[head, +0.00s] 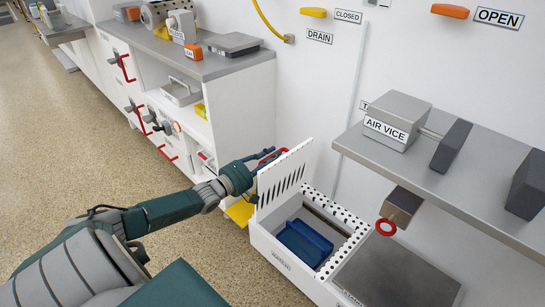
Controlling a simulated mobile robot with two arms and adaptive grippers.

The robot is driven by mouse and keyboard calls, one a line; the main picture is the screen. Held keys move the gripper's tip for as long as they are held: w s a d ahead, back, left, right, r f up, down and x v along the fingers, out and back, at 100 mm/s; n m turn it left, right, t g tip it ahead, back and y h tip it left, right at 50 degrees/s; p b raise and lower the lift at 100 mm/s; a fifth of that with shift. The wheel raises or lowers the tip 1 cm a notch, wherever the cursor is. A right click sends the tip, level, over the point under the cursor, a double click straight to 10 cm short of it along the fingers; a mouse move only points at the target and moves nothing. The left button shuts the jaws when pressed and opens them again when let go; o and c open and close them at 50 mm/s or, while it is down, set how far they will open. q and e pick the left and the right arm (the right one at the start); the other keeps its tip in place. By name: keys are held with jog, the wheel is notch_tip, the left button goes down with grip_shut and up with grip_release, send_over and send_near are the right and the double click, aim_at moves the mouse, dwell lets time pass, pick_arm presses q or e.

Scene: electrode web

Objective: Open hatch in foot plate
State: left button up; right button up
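The foot plate is a low white box with a black-dotted rim (338,218) on the floor against the wall. Its slotted white hatch (284,181) stands raised, close to upright, along the left side of the opening. A blue tray (303,243) shows inside the opening. My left gripper (265,157) is at the hatch's upper left edge, partly behind it. A red piece (273,153) shows beside its dark blue fingers. Whether the fingers are shut on anything is hidden. My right gripper is not in view.
A grey shelf (450,185) with the AIR VICE (396,120) overhangs at the right. A red ring (386,227) hangs below it. A grey plate (394,275) lies right of the opening. White cabinets (242,110) stand behind my arm. Floor at left is clear.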

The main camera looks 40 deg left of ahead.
pick_arm(q)
jog(key=shift+o, duration=0.9)
jog(key=shift+s+a+f, duration=0.1)
jog(key=shift+a+f, duration=0.05)
jog(key=shift+a, duration=0.05)
jog(key=shift+d, duration=0.1)
jog(key=shift+s, duration=0.15)
jog(key=s+a, duration=0.1)
jog(key=s, duration=1)
jog(key=shift+s, duration=0.35)
jog(key=shift+s, duration=0.1)
